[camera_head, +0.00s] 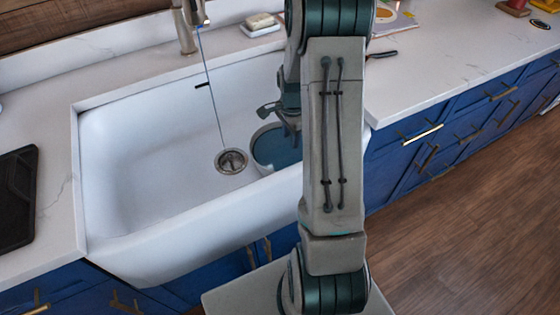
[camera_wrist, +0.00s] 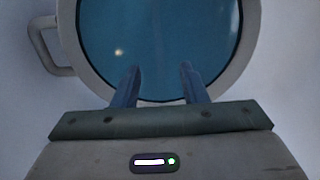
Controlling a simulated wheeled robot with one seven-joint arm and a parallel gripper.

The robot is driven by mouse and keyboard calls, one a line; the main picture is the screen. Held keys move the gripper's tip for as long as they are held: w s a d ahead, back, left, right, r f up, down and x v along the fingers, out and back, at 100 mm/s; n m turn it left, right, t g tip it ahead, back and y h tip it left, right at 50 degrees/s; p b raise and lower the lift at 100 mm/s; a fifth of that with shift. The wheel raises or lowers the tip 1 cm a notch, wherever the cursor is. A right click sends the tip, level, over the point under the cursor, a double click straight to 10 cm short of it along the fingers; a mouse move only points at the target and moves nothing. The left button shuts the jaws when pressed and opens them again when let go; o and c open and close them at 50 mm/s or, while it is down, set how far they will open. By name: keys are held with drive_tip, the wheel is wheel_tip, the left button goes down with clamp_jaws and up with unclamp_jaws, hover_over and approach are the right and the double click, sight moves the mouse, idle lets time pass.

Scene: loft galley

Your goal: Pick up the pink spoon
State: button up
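I cannot make out a pink spoon in either view. A pot (camera_head: 262,157) with a pale rim and a blue inside stands in the white sink (camera_head: 135,150), right of the drain, partly hidden by my arm. In the wrist view the pot (camera_wrist: 84,62) fills the upper middle, with a loop handle at its left. Its blue inside shows a small bright spot and no clear object. My gripper (camera_wrist: 158,70) is over the pot's near rim, its two fingers apart with nothing seen between them. My arm hides much of the gripper in the head view.
A thin stream falls from the faucet (camera_head: 186,28) to the drain (camera_head: 231,161). A soap dish (camera_head: 260,29) sits behind the sink. A black board (camera_head: 17,198) lies on the left counter. The right counter (camera_head: 440,60) has much clear room.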

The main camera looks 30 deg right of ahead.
sight(290, 155)
drive_tip(key=shift+s+f, duration=0.1)
drive_tip(key=shift+f, duration=3.8)
clamp_jaws()
